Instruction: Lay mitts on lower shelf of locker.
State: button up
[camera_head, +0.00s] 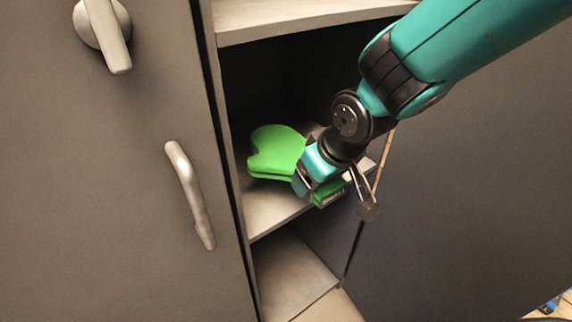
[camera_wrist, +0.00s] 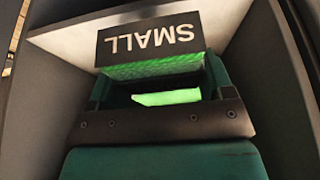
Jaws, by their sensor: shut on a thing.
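The bright green mitts (camera_head: 277,152) are inside the open locker, just over a shelf board (camera_head: 268,211); I cannot tell whether they touch it. My gripper (camera_head: 312,180) is shut on the mitts near their right end, from the front right. A green end with a dark patch sticks out below the gripper. In the wrist view, green material (camera_wrist: 165,97) shows between the jaws (camera_wrist: 158,88), beside a dark label reading "SMALL", upside down. The gripper hides part of the mitts.
Another shelf board (camera_head: 300,18) is above, and the locker floor (camera_head: 290,275) shows below. A grey door with a handle (camera_head: 190,195) is at left. An open dark door (camera_head: 460,200) is at right, close to my arm. The board's left front part is bare.

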aim_at(286, 147)
jog(key=w+a, duration=0.2)
jog(key=w+a+p, duration=0.1)
jog(key=w, duration=0.2)
jog(key=w+a, duration=0.2)
jog(key=w, duration=0.1)
jog(key=shift+w+a, duration=0.2)
jog(key=shift+a, duration=0.1)
jog(key=f, duration=0.2)
jog(key=shift+s+d+f, duration=0.15)
jog(key=shift+s+f, duration=0.05)
jog(key=shift+f, duration=0.1)
notch_tip(286, 147, down, 4)
jog(key=shift+w+f+p, duration=0.15)
jog(key=shift+f+p, duration=0.05)
jog(key=shift+p, duration=0.1)
jog(key=shift+f+b, duration=0.45)
jog(key=shift+f, duration=0.2)
